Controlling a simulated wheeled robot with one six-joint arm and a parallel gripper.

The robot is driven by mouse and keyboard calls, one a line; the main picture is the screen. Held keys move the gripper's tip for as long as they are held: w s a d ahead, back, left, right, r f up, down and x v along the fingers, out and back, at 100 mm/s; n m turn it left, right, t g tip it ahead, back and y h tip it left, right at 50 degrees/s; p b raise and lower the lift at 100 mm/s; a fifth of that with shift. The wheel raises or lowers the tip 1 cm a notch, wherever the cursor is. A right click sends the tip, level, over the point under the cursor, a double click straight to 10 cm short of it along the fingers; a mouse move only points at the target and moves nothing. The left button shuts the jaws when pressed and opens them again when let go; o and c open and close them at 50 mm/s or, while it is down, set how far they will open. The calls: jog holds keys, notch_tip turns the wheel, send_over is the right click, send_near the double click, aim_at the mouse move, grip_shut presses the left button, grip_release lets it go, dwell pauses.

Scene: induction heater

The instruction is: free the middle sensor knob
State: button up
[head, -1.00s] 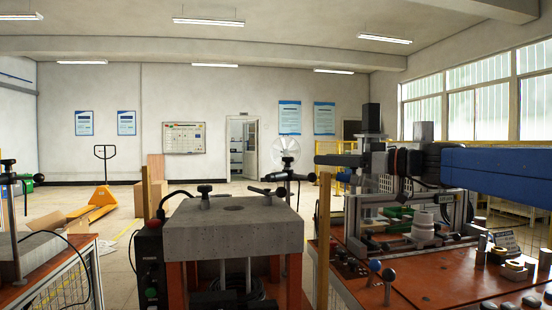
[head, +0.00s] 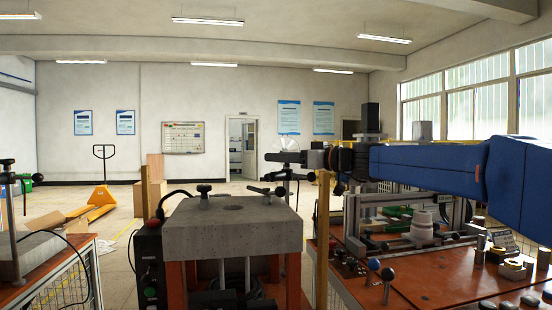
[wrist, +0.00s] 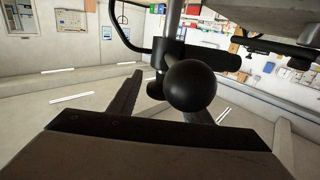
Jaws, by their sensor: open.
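In the wrist view a round black ball knob (wrist: 190,85) sits on a black clamp (wrist: 205,57) around a grey metal rod (wrist: 174,18). My gripper (wrist: 165,95) is open, its dark fingers on either side of the knob's area, the right one partly hidden behind the ball. I cannot tell whether a finger touches the knob. In the head view my gripper (head: 280,157) points left, just above the black sensor clamp (head: 288,176) on its thin post at the right of the concrete block. The knob is not clear in the head view.
The concrete-topped stand (head: 235,228) carries another black clamp (head: 204,190). The right bench (head: 400,292) holds a machine frame and ball-topped levers (head: 388,275). A left bench (head: 80,250) has another post. A cable (wrist: 125,38) loops beside the rod.

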jog(key=shift+x, duration=1)
jog(key=c, duration=1)
